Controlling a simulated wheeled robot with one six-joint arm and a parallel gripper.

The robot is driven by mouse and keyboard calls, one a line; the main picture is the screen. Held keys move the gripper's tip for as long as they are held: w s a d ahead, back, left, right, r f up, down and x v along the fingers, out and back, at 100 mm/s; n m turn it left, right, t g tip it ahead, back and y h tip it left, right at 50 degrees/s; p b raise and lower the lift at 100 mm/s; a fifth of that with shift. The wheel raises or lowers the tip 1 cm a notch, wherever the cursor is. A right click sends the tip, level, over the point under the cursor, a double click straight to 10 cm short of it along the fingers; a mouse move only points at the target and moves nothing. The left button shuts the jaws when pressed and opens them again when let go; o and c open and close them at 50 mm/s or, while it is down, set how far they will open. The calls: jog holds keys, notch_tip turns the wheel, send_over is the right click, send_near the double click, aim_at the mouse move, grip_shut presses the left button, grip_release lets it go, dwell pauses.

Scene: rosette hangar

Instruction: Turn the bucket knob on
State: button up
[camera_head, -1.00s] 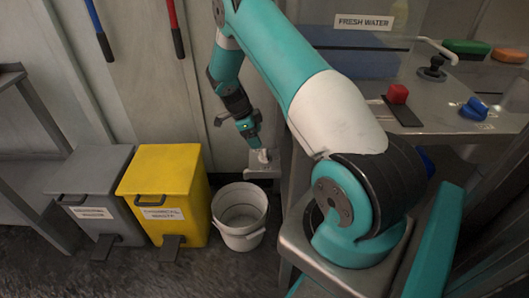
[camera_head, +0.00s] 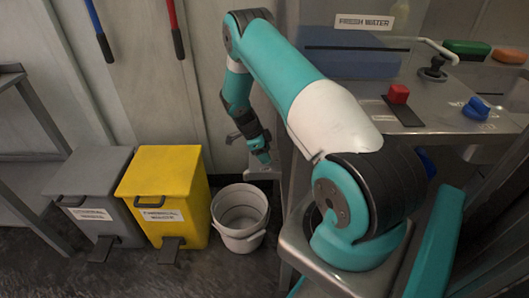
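The white bucket (camera_head: 240,235) stands on the floor, upright, with its open top showing and its handle hanging at the front. Just above and behind it, a small grey metal fixture (camera_head: 262,173) sticks out from the wall. The bucket knob is not clearly visible; my gripper covers the top of the fixture, where a small pale knob showed earlier. My gripper (camera_head: 263,158) points down at the fixture. Its fingertips are small and dark, so I cannot tell whether they are open, shut or touching the knob.
A yellow pedal bin (camera_head: 165,185) and a grey pedal bin (camera_head: 88,190) stand left of the bucket. A metal counter (camera_head: 440,115) on the right carries a red knob (camera_head: 398,94), a blue knob (camera_head: 476,108) and a tap (camera_head: 430,50).

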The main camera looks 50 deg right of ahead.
jog(key=shift+c, duration=0.6)
jog(key=shift+n, duration=0.4)
jog(key=n+t, duration=0.1)
jog(key=n, duration=0.2)
jog(key=shift+n+t+h+p, duration=0.3)
jog(key=shift+h, duration=0.1)
jog(key=n, duration=0.2)
jog(key=n+t, duration=0.1)
jog(key=n, duration=0.1)
jog(key=shift+s+n+t+h+p, duration=0.1)
jog(key=shift+n+t+h+p, duration=0.2)
jog(key=n+t, duration=0.2)
jog(key=n, duration=0.3)
jog(key=shift+p, duration=0.35)
jog(key=shift+n+t+y, duration=0.4)
jog(key=shift+n+t, duration=0.3)
jog(key=shift+n, duration=1.3)
